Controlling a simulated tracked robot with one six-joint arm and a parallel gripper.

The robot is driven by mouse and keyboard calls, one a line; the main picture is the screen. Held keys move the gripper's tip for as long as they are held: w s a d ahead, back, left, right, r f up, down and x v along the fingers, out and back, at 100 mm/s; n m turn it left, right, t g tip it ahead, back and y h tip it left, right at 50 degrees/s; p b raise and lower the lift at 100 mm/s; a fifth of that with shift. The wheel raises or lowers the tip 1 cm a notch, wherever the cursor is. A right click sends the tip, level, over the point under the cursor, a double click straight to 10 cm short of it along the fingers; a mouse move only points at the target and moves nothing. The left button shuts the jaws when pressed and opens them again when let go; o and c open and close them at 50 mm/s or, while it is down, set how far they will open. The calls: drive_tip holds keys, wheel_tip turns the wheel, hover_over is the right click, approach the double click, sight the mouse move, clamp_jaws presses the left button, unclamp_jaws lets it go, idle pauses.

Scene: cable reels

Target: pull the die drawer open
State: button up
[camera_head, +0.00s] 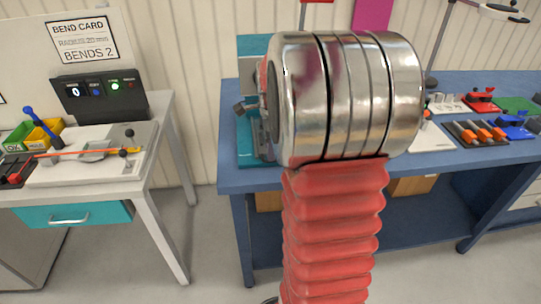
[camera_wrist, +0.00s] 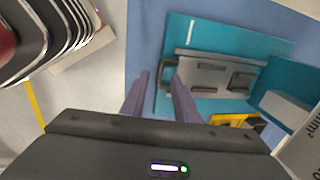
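In the wrist view my gripper (camera_wrist: 160,77) is open, its two purple-grey fingers spread apart. A dark loop handle (camera_wrist: 166,74) shows between the fingertips, at the left end of a grey metal block (camera_wrist: 205,73) on a teal machine (camera_wrist: 240,40). I cannot tell whether the fingers are level with the handle or above it; no grip on it shows. In the head view the teal machine (camera_head: 246,140) is on the blue bench, mostly hidden behind my arm, which also hides my gripper. A teal drawer (camera_head: 90,214) with a pale handle (camera_head: 68,219) is under the left table, looking shut.
The blue bench (camera_head: 235,181) carries small red, blue and orange fixtures at right. The left table (camera_head: 130,178) holds a dark control box (camera_head: 98,97), a blue lever (camera_head: 40,125) and bins. In the wrist view a yellow part (camera_wrist: 236,121) is near the right finger. Floor shows between the tables.

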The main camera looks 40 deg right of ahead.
drive_tip(key=shift+w+d+f, duration=0.1)
drive_tip(key=shift+w+f, duration=0.1)
drive_tip(key=shift+f, duration=0.85)
drive_tip(key=shift+w+d+f, duration=0.1)
drive_tip(key=shift+w+f, duration=0.05)
drive_tip(key=shift+f, duration=0.9)
clamp_jaws()
